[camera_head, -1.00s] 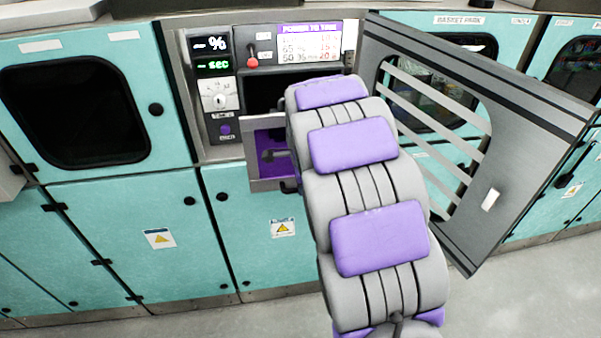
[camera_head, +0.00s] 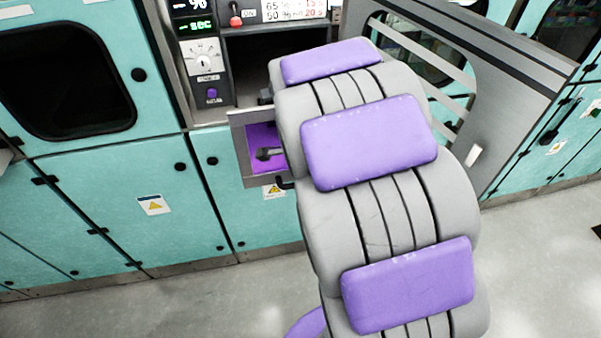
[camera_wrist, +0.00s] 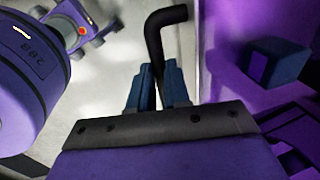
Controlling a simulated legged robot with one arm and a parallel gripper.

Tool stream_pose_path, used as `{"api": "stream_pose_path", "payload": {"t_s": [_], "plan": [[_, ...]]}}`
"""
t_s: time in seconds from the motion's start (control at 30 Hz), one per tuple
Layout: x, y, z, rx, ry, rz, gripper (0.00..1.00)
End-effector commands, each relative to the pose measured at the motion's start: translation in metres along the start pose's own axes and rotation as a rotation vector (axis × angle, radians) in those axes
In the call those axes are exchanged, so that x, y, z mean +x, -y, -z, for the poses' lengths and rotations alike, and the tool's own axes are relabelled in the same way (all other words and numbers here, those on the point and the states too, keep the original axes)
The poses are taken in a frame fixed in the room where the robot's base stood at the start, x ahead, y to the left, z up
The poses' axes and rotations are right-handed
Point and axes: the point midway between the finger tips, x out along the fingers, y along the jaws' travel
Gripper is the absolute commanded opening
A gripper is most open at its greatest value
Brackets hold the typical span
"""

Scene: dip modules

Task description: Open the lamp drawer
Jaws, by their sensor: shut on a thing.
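The lamp drawer (camera_head: 239,148) stands pulled out from the central machine, below its control panel. It has a grey frame and a purple inside with a dark fitting (camera_head: 268,154) in it. In the wrist view, the purple inner surface fills the right side, with a dark blue block (camera_wrist: 278,62). My gripper (camera_wrist: 158,76) has blue fingers closed around the stem of a black bent handle (camera_wrist: 154,40). The handle's hooked end rises above the fingers. In the head view, my arm hides the gripper, and only a bit of black handle shows at the drawer's lower corner.
Teal cabinets (camera_head: 110,215) line the wall. The pale floor (camera_head: 190,310) in front is clear.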

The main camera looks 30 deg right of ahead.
Motion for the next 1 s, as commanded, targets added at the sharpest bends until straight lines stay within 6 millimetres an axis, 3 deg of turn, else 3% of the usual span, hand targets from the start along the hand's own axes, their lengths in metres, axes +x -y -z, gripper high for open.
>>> {"api": "stream_pose_path", "payload": {"t_s": [0.33, 0.37, 0.6, 0.87, 1.0], "plan": [[-0.001, 0.0, 0.0, 0.0, 0.001, 0.002, 0.0], [-0.001, 0.0, 0.0, 0.0, 0.001, 0.002, 0.19], [0.0, 0.0, 0.0, 0.001, 0.0, 0.001, 0.41], [-0.001, 0.0, 0.0, 0.001, 0.0, 0.001, 0.42], [-0.012, 0.002, 0.0, 0.001, 0.0, 0.005, 0.42]]}}
